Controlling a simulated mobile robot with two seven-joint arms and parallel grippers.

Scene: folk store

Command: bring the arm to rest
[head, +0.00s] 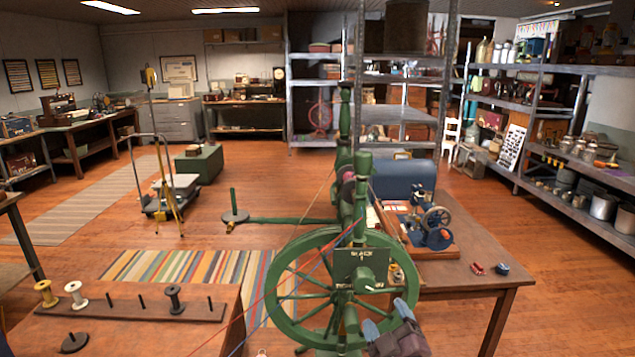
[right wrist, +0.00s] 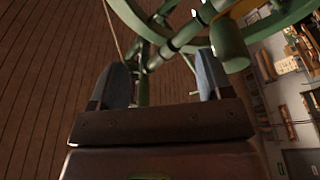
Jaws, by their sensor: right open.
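My right gripper (head: 386,318) is low in the head view, right of centre, at the lower right of the green spinning wheel (head: 277,290). Its two blue-grey fingers are apart with nothing between them. The right wrist view shows the same open fingers (right wrist: 162,78), with green parts of the wheel (right wrist: 230,45) beyond and above them. I cannot tell whether a finger touches the wheel. My left gripper does not show.
A wooden table (head: 470,278) with a small blue hand-cranked machine (head: 432,232) stands at the right. A low table with a spool rack (head: 130,309) is at the lower left. Red and blue threads run from the wheel. Open floor (head: 560,290) lies at the far right.

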